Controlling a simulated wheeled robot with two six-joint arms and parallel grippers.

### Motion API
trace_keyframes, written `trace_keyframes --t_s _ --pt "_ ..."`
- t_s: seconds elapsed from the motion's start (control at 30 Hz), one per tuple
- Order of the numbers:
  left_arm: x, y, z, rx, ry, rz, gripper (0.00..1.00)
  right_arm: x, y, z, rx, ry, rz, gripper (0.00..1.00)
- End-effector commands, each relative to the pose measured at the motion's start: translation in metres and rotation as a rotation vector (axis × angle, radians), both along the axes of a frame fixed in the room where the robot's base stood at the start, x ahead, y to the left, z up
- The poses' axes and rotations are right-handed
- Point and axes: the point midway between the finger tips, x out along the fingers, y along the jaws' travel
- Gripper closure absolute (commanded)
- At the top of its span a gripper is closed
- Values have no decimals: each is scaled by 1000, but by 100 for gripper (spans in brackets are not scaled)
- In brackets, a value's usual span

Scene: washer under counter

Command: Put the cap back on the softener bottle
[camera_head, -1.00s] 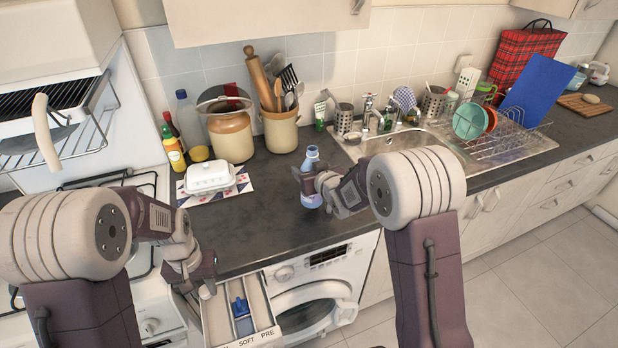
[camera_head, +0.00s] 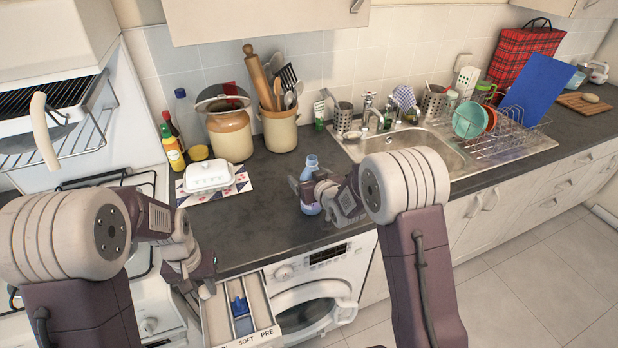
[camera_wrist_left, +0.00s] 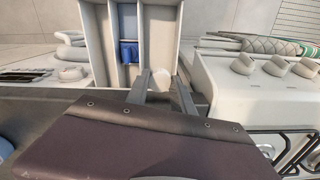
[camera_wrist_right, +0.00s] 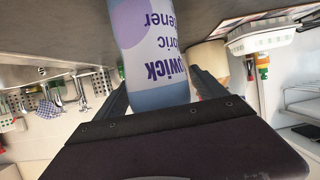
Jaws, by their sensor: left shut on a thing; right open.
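The softener bottle (camera_head: 310,207), pale blue and translucent with a lilac and white label, stands upright on the counter near its front edge. Its neck shows bare at the top. My right gripper (camera_head: 311,188) is open with its fingers on both sides of the bottle. The bottle (camera_wrist_right: 150,50) fills the middle of the right wrist view; whether the fingers touch it, I cannot tell. My left gripper (camera_head: 203,288) is shut on a small white round piece, seemingly the cap (camera_wrist_left: 162,75), above the edge of the open detergent drawer (camera_head: 262,303).
The washer door (camera_head: 318,312) is ajar below the counter. A white butter dish (camera_head: 209,177) on a patterned mat, jars and bottles stand left of the softener bottle. The sink (camera_head: 425,145) and dish rack lie to the right. Dark counter between dish and bottle is clear.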

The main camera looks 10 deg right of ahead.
Motion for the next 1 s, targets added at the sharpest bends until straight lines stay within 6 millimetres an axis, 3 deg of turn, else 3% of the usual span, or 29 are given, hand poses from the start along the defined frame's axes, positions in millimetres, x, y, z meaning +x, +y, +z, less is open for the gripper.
trace_keyframes --t_s 0.17,0.4,0.6,0.77,1.0 --pt "0 0 1 0 0 0 100 -12 -3 8 0 -1 -1 18" --pt "0 0 -3 0 0 0 100 -63 -13 30 1 -2 -1 18" --pt "0 0 -4 0 0 0 100 -96 -19 45 0 -2 -1 18" --pt "0 0 -4 0 0 0 100 -108 -21 48 -1 0 0 18" --pt "0 0 -4 0 0 0 100 -109 -21 49 0 0 0 18"
